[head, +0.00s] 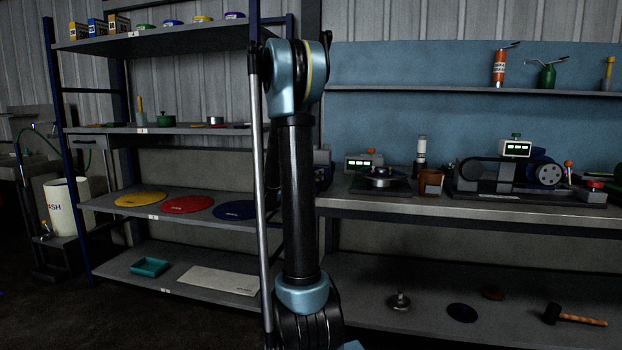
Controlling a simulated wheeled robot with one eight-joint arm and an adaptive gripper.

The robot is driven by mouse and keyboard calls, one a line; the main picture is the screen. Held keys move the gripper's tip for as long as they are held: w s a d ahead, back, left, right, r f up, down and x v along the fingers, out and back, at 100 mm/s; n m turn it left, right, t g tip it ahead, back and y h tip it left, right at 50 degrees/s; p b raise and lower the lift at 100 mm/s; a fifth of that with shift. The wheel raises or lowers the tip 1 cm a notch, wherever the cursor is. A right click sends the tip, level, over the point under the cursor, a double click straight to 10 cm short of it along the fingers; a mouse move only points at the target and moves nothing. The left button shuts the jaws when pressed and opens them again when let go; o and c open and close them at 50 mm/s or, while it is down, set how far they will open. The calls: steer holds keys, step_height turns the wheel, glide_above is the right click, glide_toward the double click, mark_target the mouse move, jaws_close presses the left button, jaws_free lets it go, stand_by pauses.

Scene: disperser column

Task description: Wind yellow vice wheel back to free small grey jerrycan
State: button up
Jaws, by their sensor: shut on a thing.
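I cannot make out the yellow vice wheel or the small grey jerrycan in the head view. My own upright arm fills the middle of the picture and covers the left end of the workbench (470,210). A small part of a dark blue thing (322,166) shows just right of my arm; I cannot tell what it is. My gripper is not visible.
Shelves with coloured lids (188,204), a teal tray (150,267) and tins stand at left. The bench carries a scale (380,183), a brown pot (431,182) and a belt-driven machine (545,175). A mallet (575,317) lies on the lower shelf.

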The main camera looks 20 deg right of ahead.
steer(key=shift+w+a+n+t+y, duration=0.1)
steer(key=shift+w+n+t+y, duration=0.1)
steer(key=shift+n+t+y, duration=0.35)
steer(key=o, duration=1.1)
steer(key=shift+t, duration=0.25)
steer(key=shift+s, duration=0.1)
steer(key=v, duration=1.2)
steer(key=shift+f, duration=0.15)
